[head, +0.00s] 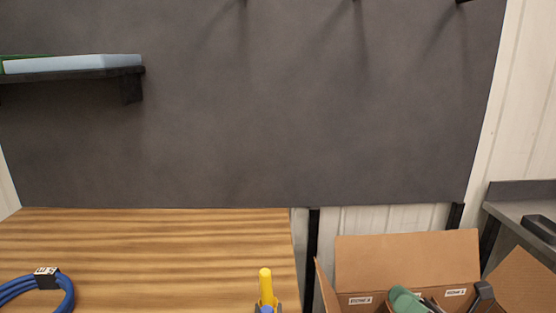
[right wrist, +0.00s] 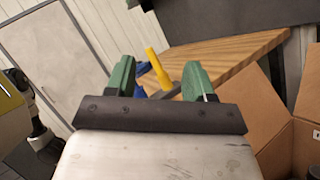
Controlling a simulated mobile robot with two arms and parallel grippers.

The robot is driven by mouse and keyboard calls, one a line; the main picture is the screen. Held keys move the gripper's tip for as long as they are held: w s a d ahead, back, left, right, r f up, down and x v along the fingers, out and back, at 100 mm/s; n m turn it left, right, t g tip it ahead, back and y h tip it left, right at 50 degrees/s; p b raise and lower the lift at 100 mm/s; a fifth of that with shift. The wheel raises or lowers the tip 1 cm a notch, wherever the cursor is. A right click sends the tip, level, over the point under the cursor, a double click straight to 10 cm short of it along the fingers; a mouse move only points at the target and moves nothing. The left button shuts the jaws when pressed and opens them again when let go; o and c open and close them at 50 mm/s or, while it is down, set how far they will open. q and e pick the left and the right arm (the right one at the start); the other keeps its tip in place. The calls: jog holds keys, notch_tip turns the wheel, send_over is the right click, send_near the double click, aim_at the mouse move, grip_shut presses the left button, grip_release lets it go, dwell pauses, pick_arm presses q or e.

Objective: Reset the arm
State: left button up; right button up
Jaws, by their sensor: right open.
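My right gripper (right wrist: 158,82) shows in the right wrist view, with two green fingers spread apart. It is open, with no object visibly held between the fingers. Beyond its fingertips is a yellow upright handle (right wrist: 157,68) with something blue beside its base. A yellow handle (head: 265,286) also stands near the right front of the wooden table in the head view, its lower end cut off by the frame. I cannot tell the gap between the fingers and the handle. My left gripper is in neither view.
The wooden table (head: 150,250) has a blue cable coil (head: 65,291) at left. An open cardboard box (head: 405,260) holding mixed items, one green (head: 404,298), stands to its right. A shelf (head: 75,73) juts from the dark wall panel. A grey bench (head: 525,208) is at far right.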

jog(key=s+d+f+m+t+h, duration=0.2)
jog(key=f+m+h, duration=0.4)
jog(key=m+h, duration=0.65)
jog(key=s+d+f+m+t+h, duration=0.1)
jog(key=s+f+m+h, duration=0.2)
jog(key=f+m+h, duration=1)
jog(key=s+a+f+m+g+y, duration=0.1)
jog(key=s+a+m+g+y, duration=0.2)
jog(key=s+m+g, duration=0.5)
jog(key=s+a+f+m+g+y, duration=0.15)
jog(key=s+m+g+y, duration=0.35)
jog(key=s, duration=0.6)
notch_tip(320, 180, down, 25)
jog(key=s+h+p, duration=0.1)
jog(key=h+p, duration=0.1)
jog(key=s+d+f+g+p, duration=0.1)
jog(key=s+d+f, duration=0.1)
jog(key=s+f, duration=1.1)
jog(key=s, duration=0.2)
jog(key=shift+s+d+p, duration=0.25)
jog(key=shift+s+p, duration=0.05)
jog(key=shift+p, duration=0.05)
jog(key=shift+c, duration=0.9)
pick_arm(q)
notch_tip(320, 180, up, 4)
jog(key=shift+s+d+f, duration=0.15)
pick_arm(e)
jog(key=shift+w, duration=0.15)
